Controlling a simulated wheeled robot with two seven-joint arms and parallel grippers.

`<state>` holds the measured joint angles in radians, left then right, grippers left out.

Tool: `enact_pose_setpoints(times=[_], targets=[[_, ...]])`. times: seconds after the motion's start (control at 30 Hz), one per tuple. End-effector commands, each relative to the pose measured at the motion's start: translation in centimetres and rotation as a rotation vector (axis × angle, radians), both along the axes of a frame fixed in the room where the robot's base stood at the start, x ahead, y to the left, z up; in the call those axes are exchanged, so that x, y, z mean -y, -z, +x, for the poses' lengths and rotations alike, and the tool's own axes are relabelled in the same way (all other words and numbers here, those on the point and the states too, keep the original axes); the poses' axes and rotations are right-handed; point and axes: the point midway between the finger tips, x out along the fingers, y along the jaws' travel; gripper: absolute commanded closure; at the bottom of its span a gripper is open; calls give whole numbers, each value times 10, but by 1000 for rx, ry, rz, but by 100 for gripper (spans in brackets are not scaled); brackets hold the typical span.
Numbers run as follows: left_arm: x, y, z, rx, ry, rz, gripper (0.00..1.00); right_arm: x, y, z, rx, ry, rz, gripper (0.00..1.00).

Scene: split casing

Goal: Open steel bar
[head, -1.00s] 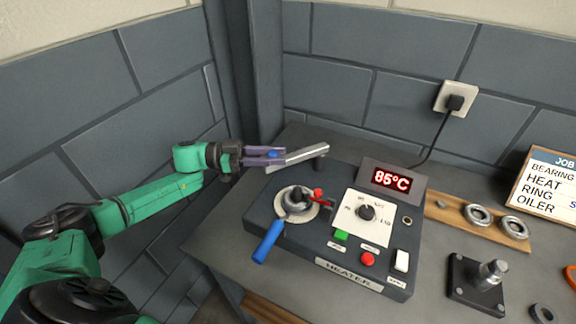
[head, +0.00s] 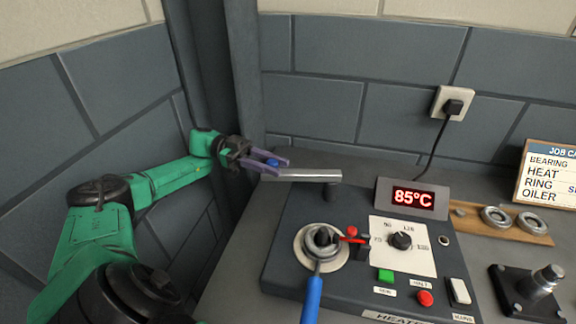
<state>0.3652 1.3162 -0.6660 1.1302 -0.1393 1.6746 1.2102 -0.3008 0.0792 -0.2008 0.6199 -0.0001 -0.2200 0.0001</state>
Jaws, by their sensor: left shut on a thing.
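The steel bar (head: 305,175) is a bright flat bar at the back left of the heater (head: 275,272). Its right end sits on a dark post (head: 331,191), and it extends left from there, out past the heater's left side. My left gripper (head: 276,163), with purple fingers, is shut on the bar's left end, at a small blue knob. The fingers hide part of that end. My right gripper is not in view.
A bearing ring (head: 321,248) sits on the heater, with a blue handle (head: 313,300) in front and a red lever (head: 351,236) beside it. The display (head: 413,199) reads 85°C. Rings on a wooden board (head: 535,229) and a black stand (head: 522,294) are at right.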

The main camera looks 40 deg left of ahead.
Motion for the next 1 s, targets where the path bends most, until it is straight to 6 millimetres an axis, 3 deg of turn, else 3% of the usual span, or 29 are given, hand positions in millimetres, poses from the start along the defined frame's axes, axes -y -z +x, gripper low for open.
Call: enact_pose_setpoints(times=[0.47, 0.5, 0.57, 0.6, 1.0], targets=[[-5, 0, -4, 1, 2, 2, 100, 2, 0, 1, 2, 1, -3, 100], [-5, 0, -4, 1, 2, 2, 62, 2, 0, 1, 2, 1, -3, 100], [-4, 0, -4, 1, 3, 2, 39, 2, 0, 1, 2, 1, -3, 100], [-4, 0, -4, 1, 3, 2, 35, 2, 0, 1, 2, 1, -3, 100], [-4, -9, -4, 3, 3, 3, 35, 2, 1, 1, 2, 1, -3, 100]])
